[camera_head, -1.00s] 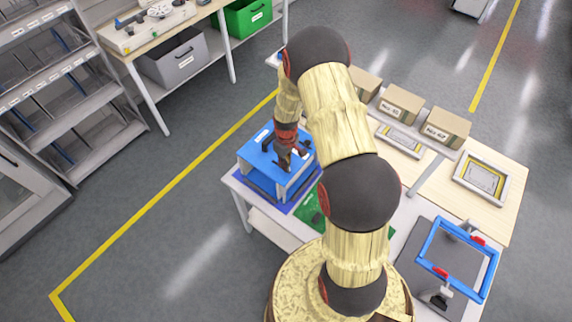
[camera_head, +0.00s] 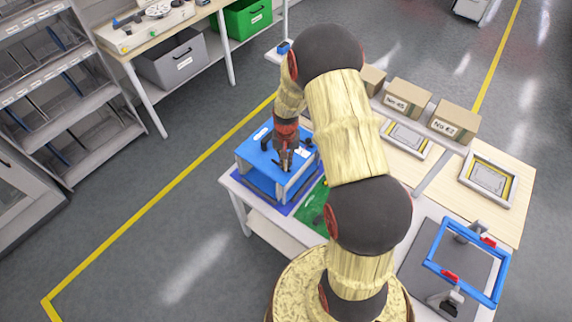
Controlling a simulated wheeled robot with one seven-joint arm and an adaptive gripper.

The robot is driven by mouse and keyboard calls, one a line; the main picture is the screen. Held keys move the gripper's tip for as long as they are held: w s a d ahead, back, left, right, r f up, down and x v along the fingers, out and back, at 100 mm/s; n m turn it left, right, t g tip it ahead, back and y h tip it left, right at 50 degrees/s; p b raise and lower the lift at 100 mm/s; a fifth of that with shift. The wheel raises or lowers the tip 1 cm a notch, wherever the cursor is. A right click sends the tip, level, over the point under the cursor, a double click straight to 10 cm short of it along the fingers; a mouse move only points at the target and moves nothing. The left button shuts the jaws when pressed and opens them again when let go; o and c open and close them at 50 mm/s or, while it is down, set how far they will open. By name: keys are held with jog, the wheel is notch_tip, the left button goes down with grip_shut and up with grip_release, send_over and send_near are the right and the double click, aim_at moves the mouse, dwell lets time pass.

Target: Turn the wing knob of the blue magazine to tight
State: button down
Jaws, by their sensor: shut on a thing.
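The blue magazine (camera_head: 256,151) stands on a dark blue mat (camera_head: 240,184) at the left end of the white table. It has a blue top plate and light grey side walls. My gripper (camera_head: 286,168) points down onto the right part of its top plate, with the fingers shut at the wing knob. The knob is mostly hidden by the fingers, so its angle cannot be read. My arm passes over the table right of the magazine and hides part of the surface.
Cardboard boxes (camera_head: 407,98) line the table's back. Framed plates (camera_head: 489,178) lie on wooden boards. A blue frame on a stand (camera_head: 466,262) is at the front right, and a green mat (camera_head: 313,206) lies beside the magazine. Shelving (camera_head: 60,90) stands at the left; the floor between is clear.

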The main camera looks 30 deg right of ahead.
aim_at(286, 164)
jog(key=m+b, duration=0.1)
jog(key=m, duration=0.2)
jog(key=shift+m, duration=0.3)
jog(key=shift+m+b, duration=0.65)
jog(key=shift+m, duration=1.05)
jog(key=c, duration=2)
grip_release()
jog(key=shift+r, duration=0.1)
notch_tip(286, 164, up, 12)
jog(key=shift+f, duration=0.1)
